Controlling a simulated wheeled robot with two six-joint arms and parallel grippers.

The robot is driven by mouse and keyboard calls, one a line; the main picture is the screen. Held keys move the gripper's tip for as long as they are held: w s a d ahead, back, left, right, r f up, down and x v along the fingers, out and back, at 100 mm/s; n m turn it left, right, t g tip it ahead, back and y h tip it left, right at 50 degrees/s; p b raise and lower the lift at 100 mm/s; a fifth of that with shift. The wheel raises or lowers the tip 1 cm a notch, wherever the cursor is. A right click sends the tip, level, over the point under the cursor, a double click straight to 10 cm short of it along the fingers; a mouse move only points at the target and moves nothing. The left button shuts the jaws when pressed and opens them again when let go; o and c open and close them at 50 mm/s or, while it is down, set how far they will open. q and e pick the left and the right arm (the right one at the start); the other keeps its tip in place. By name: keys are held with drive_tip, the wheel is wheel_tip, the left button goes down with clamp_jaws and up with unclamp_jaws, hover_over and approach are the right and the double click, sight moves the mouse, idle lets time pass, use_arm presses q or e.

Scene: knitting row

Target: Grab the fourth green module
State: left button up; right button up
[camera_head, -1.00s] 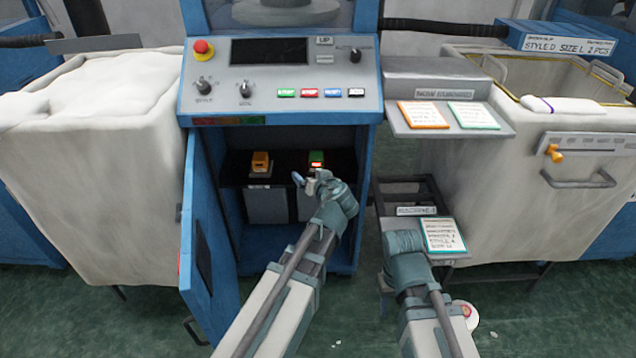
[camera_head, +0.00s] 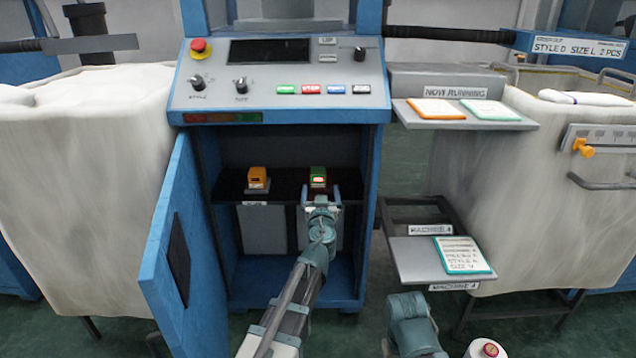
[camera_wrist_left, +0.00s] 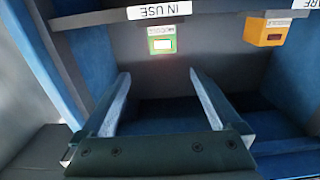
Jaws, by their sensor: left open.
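A green module (camera_head: 318,176) with a lit reddish window sits on the dark shelf inside the open blue cabinet, towards the right. It also shows in the left wrist view (camera_wrist_left: 171,39), past the fingertips and above the gap between them. My left gripper (camera_head: 321,190) is open and empty in front of the green module, its two fingers pointing at the shelf. The fingers (camera_wrist_left: 162,84) also show spread apart in the wrist view. The module is not between them there. My right arm shows at the bottom of the head view, but its gripper fingers are not visible.
An orange module (camera_head: 258,178) sits on the same shelf (camera_head: 287,186), left of the green one. The blue cabinet door (camera_head: 172,235) stands open at the left. A side tray (camera_head: 415,262) with a card is at the right. The shelf between the modules is clear.

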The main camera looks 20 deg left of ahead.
use_arm(q)
approach(318, 170)
drive_tip(key=x, duration=0.4)
drive_tip(key=shift+w+d+r, duration=0.15)
drive_tip(key=shift+w, duration=0.3)
drive_tip(key=shift+w, duration=0.15)
drive_tip(key=x, duration=0.5)
drive_tip(key=shift+a+f, duration=0.25)
drive_tip(key=shift+a, duration=0.05)
drive_tip(key=shift+c, duration=0.3)
clamp_jaws()
drive_tip(key=shift+r, duration=0.15)
